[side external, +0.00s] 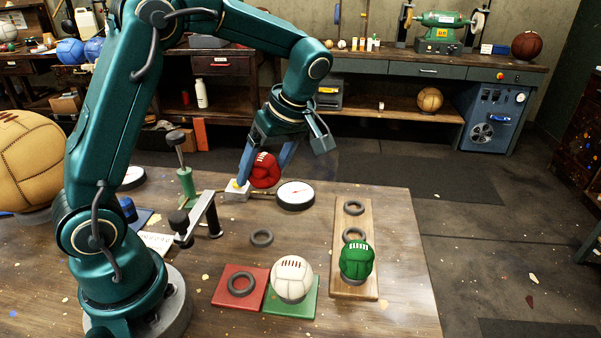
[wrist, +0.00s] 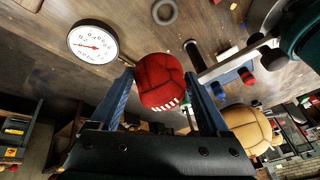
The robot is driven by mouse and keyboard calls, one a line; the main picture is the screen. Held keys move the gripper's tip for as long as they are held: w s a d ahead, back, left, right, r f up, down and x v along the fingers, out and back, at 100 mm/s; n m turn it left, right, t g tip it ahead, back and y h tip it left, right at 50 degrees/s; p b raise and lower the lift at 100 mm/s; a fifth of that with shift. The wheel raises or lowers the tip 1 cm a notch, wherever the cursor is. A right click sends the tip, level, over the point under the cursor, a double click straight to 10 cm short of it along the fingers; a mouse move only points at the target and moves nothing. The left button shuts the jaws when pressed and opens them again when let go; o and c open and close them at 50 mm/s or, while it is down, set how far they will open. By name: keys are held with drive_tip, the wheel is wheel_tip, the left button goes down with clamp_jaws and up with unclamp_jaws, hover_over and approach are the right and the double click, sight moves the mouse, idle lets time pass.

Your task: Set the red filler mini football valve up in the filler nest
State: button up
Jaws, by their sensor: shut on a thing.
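The red mini football (side external: 265,170) is held between the blue fingers of my gripper (side external: 266,164), above the far part of the table. In the wrist view the ball (wrist: 160,82) sits between the two fingertips (wrist: 158,80), with its pale lacing turned toward the palm. I cannot make out its valve. Dark empty rings lie on the bare table (side external: 261,238), on a red mat (side external: 254,301) and on a wooden board (side external: 341,285). I cannot tell which ring is the filler nest.
A white-faced gauge (side external: 295,194) and a small pale block (side external: 236,191) are close to the held ball. A white ball (side external: 292,280) sits on a green mat (side external: 311,308). A green ball (side external: 356,262) sits on the board. A lever stand (side external: 200,220) is at left.

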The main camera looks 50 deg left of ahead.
sight(254, 233)
drive_tip(key=s, duration=0.1)
drive_tip(key=n, duration=0.1)
drive_tip(key=s+d+n, duration=0.1)
drive_tip(key=shift+s+r+g+h, duration=0.25)
drive_tip(key=shift+s+g+h, duration=0.05)
drive_tip(key=shift+s+g, duration=0.1)
drive_tip(key=f, duration=0.6)
drive_tip(key=d+f, duration=0.1)
drive_tip(key=f, duration=0.3)
drive_tip(key=o, duration=1.5)
drive_tip(key=shift+f, duration=0.1)
